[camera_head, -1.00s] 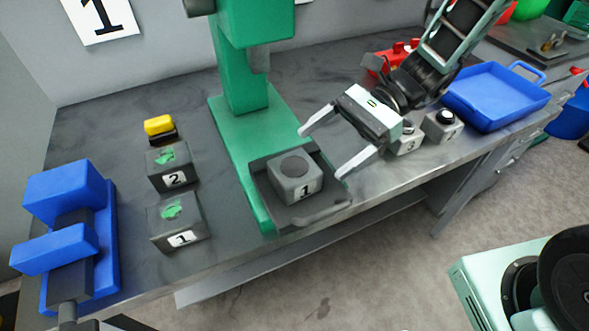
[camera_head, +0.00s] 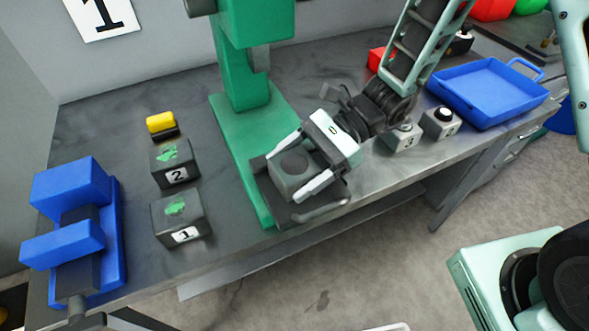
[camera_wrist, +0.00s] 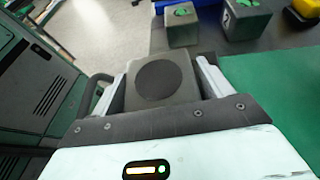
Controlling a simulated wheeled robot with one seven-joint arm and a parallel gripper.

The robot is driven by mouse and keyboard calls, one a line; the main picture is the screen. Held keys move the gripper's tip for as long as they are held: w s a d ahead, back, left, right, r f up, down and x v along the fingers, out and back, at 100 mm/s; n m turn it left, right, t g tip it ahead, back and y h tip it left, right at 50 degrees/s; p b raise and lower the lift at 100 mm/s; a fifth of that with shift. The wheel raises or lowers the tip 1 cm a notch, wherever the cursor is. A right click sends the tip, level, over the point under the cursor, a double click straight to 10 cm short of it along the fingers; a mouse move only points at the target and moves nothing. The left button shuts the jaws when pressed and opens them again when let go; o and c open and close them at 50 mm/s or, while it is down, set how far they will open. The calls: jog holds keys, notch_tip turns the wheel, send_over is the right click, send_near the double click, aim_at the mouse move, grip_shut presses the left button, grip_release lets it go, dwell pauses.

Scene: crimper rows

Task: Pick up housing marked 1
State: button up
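My gripper (camera_head: 288,172) is down around this housing, one finger on each side. In the wrist view the housing (camera_wrist: 163,80) stands between the fingers (camera_wrist: 162,75), with what look like narrow gaps beside it; firm contact is not visible. A dark block with a green top and a "1" label (camera_head: 181,218) stands to the left.
The green press (camera_head: 242,110) rises just behind. A block marked 2 (camera_head: 175,163) and a yellow-topped item (camera_head: 161,125) stand left, beyond them a blue vise (camera_head: 75,235). Right are a housing marked 3 (camera_head: 403,138), another housing (camera_head: 440,124) and a blue tray (camera_head: 490,92).

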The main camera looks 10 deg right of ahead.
jog(key=c, duration=1)
jog(key=shift+c, duration=0.6)
jog(key=shift+r, duration=0.15)
